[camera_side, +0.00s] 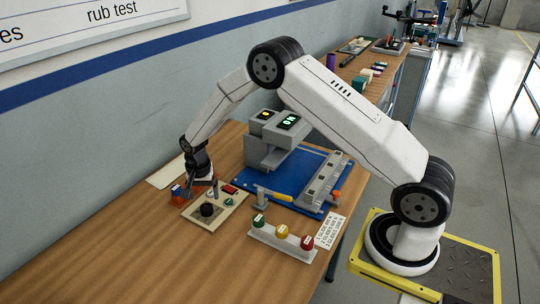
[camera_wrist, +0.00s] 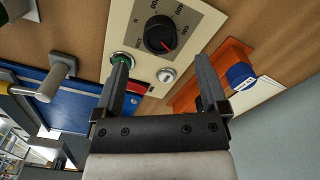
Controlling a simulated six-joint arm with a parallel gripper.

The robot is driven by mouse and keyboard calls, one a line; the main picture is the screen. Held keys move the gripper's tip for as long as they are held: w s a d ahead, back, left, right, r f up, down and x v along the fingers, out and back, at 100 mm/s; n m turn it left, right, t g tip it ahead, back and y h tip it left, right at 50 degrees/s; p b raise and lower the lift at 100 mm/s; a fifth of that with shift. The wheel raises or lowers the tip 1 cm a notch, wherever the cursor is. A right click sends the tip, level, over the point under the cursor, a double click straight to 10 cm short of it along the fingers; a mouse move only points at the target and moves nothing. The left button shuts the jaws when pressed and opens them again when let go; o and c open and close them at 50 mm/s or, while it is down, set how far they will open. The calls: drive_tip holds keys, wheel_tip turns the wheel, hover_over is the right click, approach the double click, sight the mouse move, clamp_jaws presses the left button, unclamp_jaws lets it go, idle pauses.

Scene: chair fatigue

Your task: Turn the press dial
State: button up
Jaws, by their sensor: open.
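The press dial is a round black knob with a red pointer line, on a beige panel. It shows in the wrist view (camera_wrist: 160,35) and in the side view (camera_side: 208,210). The beige panel (camera_wrist: 193,52) has printed marks around the dial. My gripper (camera_wrist: 163,60) is open and empty over the panel. In the wrist view its fingertips lie below the dial in the picture, apart from it. In the side view my gripper (camera_side: 202,187) is low over the panel's back part, behind the dial.
A green button (camera_wrist: 121,58) and a silver knob (camera_wrist: 167,75) sit on the panel near my fingers. An orange holder with a blue-capped thing (camera_wrist: 240,75) stands close by. The grey press (camera_side: 275,150) stands on a blue base. Green, yellow and red knobs (camera_side: 282,232) line the front.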

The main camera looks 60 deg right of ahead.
sight(206, 207)
drive_tip(key=shift+f, duration=2.85)
drive_tip(key=shift+c, duration=0.2)
clamp_jaws()
